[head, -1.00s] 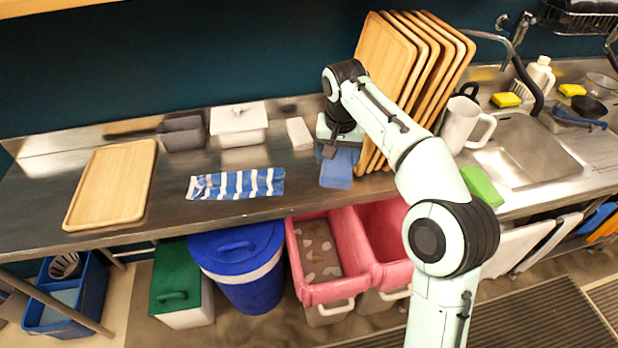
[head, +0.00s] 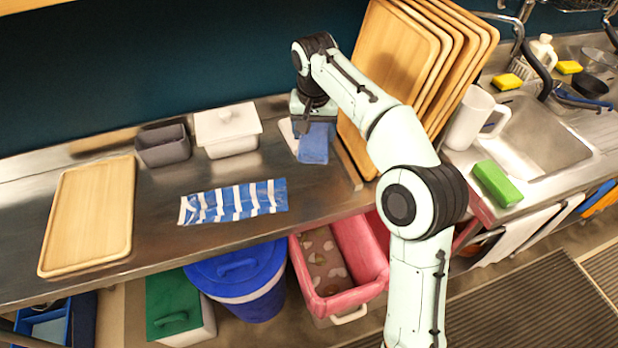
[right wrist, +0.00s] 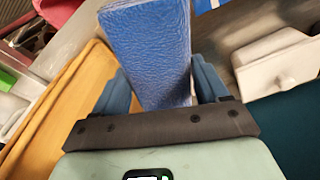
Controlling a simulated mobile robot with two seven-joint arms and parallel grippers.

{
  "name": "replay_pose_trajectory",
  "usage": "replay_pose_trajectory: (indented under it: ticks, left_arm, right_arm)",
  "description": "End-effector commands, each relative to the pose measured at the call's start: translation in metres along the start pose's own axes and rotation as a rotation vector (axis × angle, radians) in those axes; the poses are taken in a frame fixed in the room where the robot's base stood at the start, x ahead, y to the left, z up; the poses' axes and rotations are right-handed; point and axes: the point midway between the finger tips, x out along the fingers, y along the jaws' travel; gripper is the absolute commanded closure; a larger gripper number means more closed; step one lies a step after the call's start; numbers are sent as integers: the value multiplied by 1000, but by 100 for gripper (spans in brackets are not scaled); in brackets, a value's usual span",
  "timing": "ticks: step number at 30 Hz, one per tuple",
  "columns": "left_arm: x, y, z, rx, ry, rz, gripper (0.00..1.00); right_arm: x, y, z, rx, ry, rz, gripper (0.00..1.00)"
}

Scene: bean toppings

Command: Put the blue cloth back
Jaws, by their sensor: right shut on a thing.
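The plain blue cloth (head: 313,148) hangs from my right gripper (head: 311,124), folded into a flat rectangular pad, above the steel counter (head: 330,208). In the right wrist view the blue cloth (right wrist: 152,50) stands between the two blue fingers of the right gripper (right wrist: 160,92), which is shut on it. A white flat item (head: 288,136) lies on the counter just behind and left of the cloth, partly hidden by it. I cannot tell whether the cloth touches it. My left gripper is not in view.
Upright wooden trays (head: 390,60) lean close to the right of my gripper. A white lidded box (head: 228,131), grey container (head: 162,146), striped blue-white cloth (head: 235,201) and flat wooden tray (head: 88,216) occupy the left counter. A green sponge (head: 497,184) lies by the sink.

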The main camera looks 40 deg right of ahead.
Motion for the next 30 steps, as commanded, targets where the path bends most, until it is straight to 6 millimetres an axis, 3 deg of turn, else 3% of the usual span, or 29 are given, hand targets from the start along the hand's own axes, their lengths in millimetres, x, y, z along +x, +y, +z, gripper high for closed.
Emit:
replay_pose_trajectory:
  ticks: [1,3,12,20,27,30]
  left_arm:
    - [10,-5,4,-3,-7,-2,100]
    - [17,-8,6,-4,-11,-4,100]
    - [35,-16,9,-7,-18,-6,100]
    - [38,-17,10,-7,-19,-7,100]
    - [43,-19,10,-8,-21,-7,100]
    - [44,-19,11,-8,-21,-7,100]
  right_arm:
    - [20,2,4,0,-6,4,55]
    - [40,2,8,0,-7,5,55]
    - [112,1,18,-1,-4,3,55]
    - [137,1,21,0,-2,2,55]
    - [171,1,26,0,-3,2,55]
    - [175,1,27,0,-2,1,55]
